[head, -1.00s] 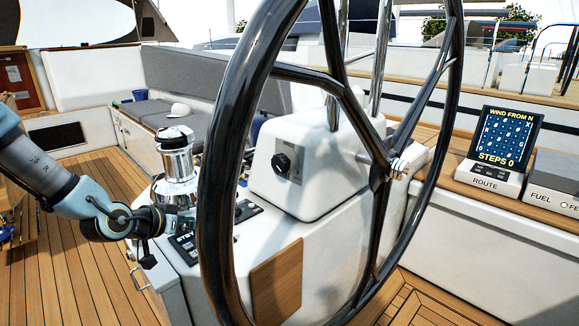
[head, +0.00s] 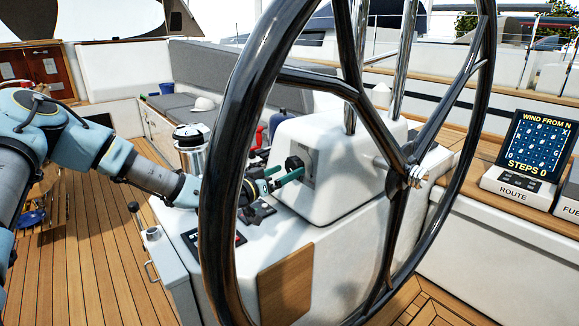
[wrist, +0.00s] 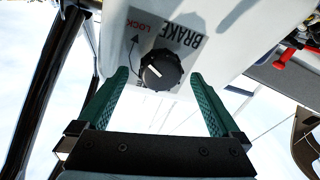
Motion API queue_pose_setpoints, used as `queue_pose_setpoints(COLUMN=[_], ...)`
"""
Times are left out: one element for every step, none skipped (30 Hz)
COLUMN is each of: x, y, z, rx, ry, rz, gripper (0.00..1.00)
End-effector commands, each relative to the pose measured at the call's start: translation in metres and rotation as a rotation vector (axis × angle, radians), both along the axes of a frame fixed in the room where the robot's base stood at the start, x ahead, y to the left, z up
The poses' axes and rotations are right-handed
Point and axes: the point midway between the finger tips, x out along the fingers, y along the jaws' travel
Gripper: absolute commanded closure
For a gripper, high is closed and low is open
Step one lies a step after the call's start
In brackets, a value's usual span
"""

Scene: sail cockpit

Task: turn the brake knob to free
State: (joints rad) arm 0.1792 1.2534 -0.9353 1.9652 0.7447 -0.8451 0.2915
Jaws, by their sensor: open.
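The brake knob (head: 293,163) is a black round knob on the side of the white pedestal. In the wrist view the knob (wrist: 161,70) sits on a grey label plate reading BRAKE, with LOCK in red and a curved arrow. A white mark on the knob points towards the upper left, on the LOCK side. My gripper (wrist: 160,76) is open, its two green fingers apart on either side of the knob. In the head view my gripper (head: 290,177) reaches the pedestal from the left, partly behind the steering wheel.
The large black steering wheel (head: 225,200) stands in front of my gripper and the pedestal (head: 340,190). A chrome winch (head: 192,150) is close behind my forearm. A route display (head: 538,140) stands at the right. Teak floor (head: 100,250) is clear at the lower left.

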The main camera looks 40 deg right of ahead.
Motion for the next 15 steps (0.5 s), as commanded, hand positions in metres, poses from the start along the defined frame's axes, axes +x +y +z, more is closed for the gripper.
queue_pose_setpoints(x=[0.0,0.0,0.001,0.002,0.002,0.002,0.002,0.002,0.002,0.002,0.002,0.002,0.002,0.002,0.002], y=[-0.007,-0.01,-0.013,-0.015,-0.017,-0.018,-0.019,-0.02,-0.021,-0.021,-0.021,-0.021,-0.021,-0.021,-0.02], z=[0.001,0.001,0.001,0.001,0.0,0.0,0.0,-0.001,-0.001,-0.001,-0.001,-0.001,-0.001,-0.001,-0.001], rx=[0.0,0.001,0.001,0.0,0.0,0.001,0.001,0.001,0.001,0.002,0.002,0.002,0.002,0.002,0.002], ry=[0.001,0.001,0.0,0.0,0.0,0.001,0.001,0.001,0.001,0.001,0.001,0.001,0.001,0.001,0.0], rz=[0.0,-0.001,0.0,0.0,0.001,0.001,0.001,0.001,0.001,0.0,0.0,0.0,0.0,0.0,0.0], gripper=[0.0,0.0,0.0,0.0,0.0,0.0,0.0,0.0,0.0,0.0,0.0,0.0,0.0,0.0,0.0])
